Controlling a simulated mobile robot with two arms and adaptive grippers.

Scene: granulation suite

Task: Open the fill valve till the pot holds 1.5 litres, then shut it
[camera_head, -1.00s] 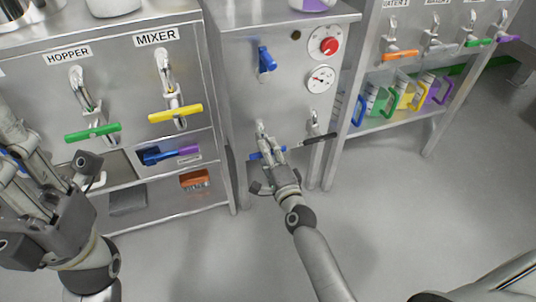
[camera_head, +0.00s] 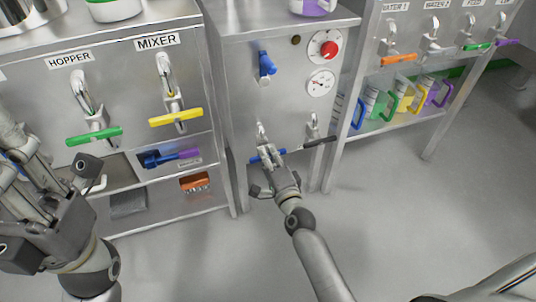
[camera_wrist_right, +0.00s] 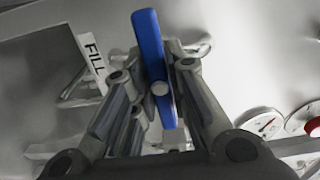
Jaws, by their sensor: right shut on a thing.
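The fill valve's blue lever (camera_head: 256,157) lies roughly level, low on the middle steel cabinet. My right gripper (camera_head: 266,161) is shut on it. In the right wrist view the blue lever (camera_wrist_right: 154,70) runs between the two fingers of my right gripper (camera_wrist_right: 158,88), with a FILL label (camera_wrist_right: 92,58) beside it. My left gripper (camera_head: 25,165) is at the left edge, in front of the hopper cabinet and away from the fill valve; its jaw state is unclear. I cannot pick out the pot or its level with certainty.
A black lever (camera_head: 319,141) is close to the right of my right gripper. Above are a blue lever (camera_head: 266,64), a red knob (camera_head: 328,49) and a dial gauge (camera_head: 320,83). Green (camera_head: 95,136) and yellow (camera_head: 176,117) levers stick out on the left. The floor in front is clear.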

